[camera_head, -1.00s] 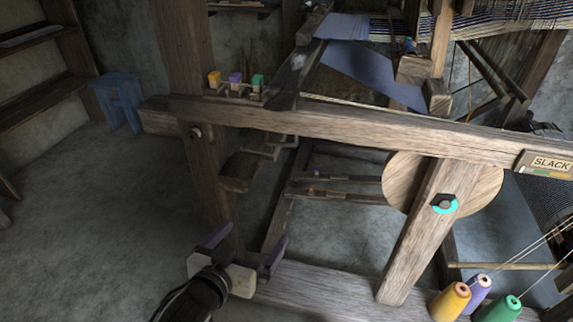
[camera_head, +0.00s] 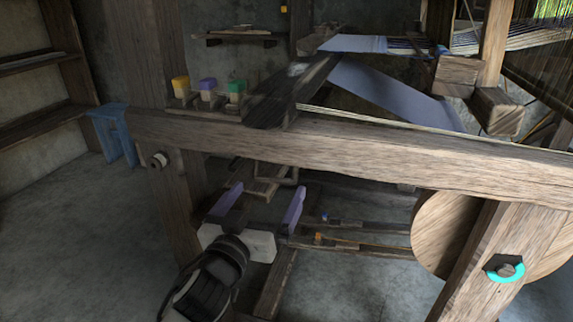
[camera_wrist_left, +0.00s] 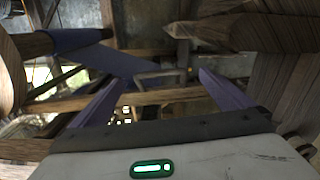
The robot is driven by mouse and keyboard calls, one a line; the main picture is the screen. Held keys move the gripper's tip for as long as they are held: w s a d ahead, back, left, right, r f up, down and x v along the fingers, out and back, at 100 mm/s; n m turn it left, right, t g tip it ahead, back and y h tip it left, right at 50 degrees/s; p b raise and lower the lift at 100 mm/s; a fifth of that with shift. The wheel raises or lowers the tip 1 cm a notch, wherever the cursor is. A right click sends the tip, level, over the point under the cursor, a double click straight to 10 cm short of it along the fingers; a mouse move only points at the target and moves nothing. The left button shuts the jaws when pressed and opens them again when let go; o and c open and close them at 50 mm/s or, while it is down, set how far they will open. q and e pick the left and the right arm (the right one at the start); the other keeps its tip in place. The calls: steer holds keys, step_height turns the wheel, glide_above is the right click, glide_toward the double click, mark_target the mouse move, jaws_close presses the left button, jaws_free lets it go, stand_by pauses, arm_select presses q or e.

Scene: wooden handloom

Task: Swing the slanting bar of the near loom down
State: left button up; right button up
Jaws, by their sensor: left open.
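The near loom has a long wooden side rail (camera_head: 360,150) across the head view. A slanting wooden bar (camera_head: 468,275) with a teal-ringed knob (camera_head: 506,268) leans below its right part, in front of a round wooden disc (camera_head: 437,232). A second, dark slanting board (camera_head: 288,97) rises above the rail. I cannot tell which is the task's bar. My left gripper (camera_head: 266,190) is open and empty below the rail, well left of the ringed bar. In the left wrist view its purple fingers (camera_wrist_left: 162,82) are spread, with a bent grey bar (camera_wrist_left: 155,76) visible beyond them.
Yellow, purple and green blocks (camera_head: 208,90) sit on a ledge by the left post (camera_head: 150,60). Treadle-like slats (camera_head: 350,245) lie low, right of the gripper. A blue stool (camera_head: 116,138) stands behind. The floor at left (camera_head: 80,240) is clear.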

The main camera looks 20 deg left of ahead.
mark_target(276, 179)
arm_select(q)
steer(key=w+b, duration=0.2)
steer(key=w, duration=0.6)
steer(key=shift+w+d, duration=0.15)
steer(key=shift+w, duration=0.7)
arm_select(e)
steer(key=shift+w+a+r+y, duration=0.1)
steer(key=shift+a+r+y, duration=0.3)
steer(key=shift+a, duration=0.3)
arm_select(q)
steer(key=c, duration=1.5)
steer(key=shift+a+f+m, duration=0.25)
steer(key=shift+f+m, duration=0.2)
steer(key=shift+f, duration=0.35)
steer(key=shift+a+f+m, duration=0.2)
steer(key=shift+f+m, duration=0.25)
steer(key=shift+f, duration=0.3)
steer(key=o, duration=1.5)
